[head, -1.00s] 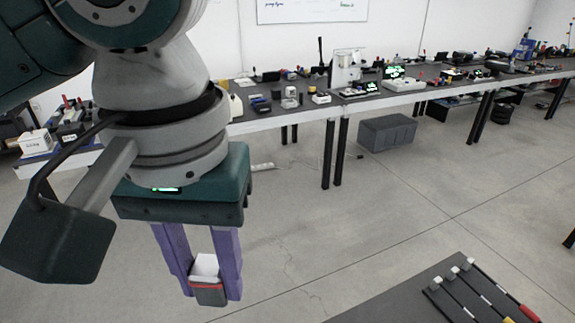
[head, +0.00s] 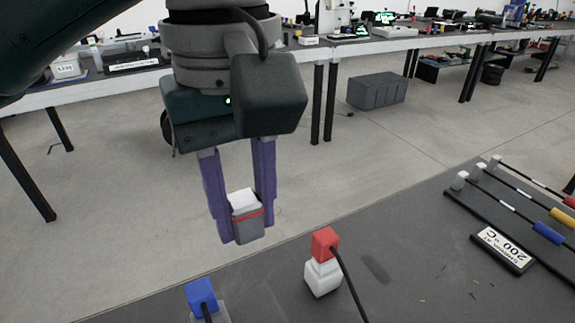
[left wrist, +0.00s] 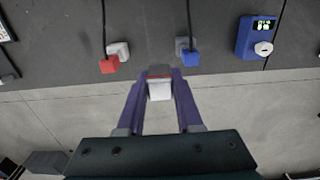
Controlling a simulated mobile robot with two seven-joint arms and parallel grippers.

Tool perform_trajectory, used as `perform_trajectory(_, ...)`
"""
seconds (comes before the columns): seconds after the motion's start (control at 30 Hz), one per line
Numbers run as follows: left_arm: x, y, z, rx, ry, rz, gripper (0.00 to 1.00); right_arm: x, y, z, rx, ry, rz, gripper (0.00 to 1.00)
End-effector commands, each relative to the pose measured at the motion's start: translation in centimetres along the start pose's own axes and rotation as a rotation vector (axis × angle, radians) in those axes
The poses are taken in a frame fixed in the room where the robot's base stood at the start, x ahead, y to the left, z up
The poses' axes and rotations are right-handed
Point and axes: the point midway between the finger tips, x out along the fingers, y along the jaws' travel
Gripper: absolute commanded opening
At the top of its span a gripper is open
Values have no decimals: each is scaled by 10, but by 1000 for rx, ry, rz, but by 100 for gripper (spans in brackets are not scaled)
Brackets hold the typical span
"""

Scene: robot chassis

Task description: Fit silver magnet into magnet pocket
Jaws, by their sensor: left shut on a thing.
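My left gripper (head: 246,234) hangs down with its two purple fingers shut on a small grey block (head: 248,228) with a white top and a thin red band. I take this block to be the silver magnet. It also shows between the fingertips in the left wrist view (left wrist: 160,90). In the head view it appears against the floor, just off the edge of the dark table (head: 420,265), touching nothing but the fingers. I cannot make out a magnet pocket in either view. My right gripper is not in view.
On the table stand a red cube (head: 325,243) on a white base and a blue cube (head: 201,296) on a grey base, both with black cables. Rods with coloured handles (head: 548,233) and a 200 °C sign (head: 502,249) lie right. The left wrist view shows a blue display box (left wrist: 256,38).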

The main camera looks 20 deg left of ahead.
Motion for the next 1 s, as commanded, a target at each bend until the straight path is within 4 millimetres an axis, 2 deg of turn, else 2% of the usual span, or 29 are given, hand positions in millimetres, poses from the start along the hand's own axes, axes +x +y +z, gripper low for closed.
perform_trajectory(0.03, 17, -1, 1, 0, -3, -5, 0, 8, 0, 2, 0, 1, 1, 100)
perform_trajectory(0.3, 96, -2, 0, 0, -1, -7, 0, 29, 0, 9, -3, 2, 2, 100)
perform_trajectory(0.4, 120, -2, 0, 2, 0, -5, 0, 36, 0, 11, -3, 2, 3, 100)
perform_trajectory(0.5, 136, -2, 0, 3, 0, -3, 0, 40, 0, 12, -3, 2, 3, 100)
perform_trajectory(0.67, 148, -1, 0, 3, 0, -2, 0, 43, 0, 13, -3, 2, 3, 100)
perform_trajectory(0.87, 180, -2, 0, 3, 0, -4, 0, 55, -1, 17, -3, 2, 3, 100)
perform_trajectory(1.0, 187, -1, 0, 4, 1, -2, 0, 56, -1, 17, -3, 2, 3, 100)
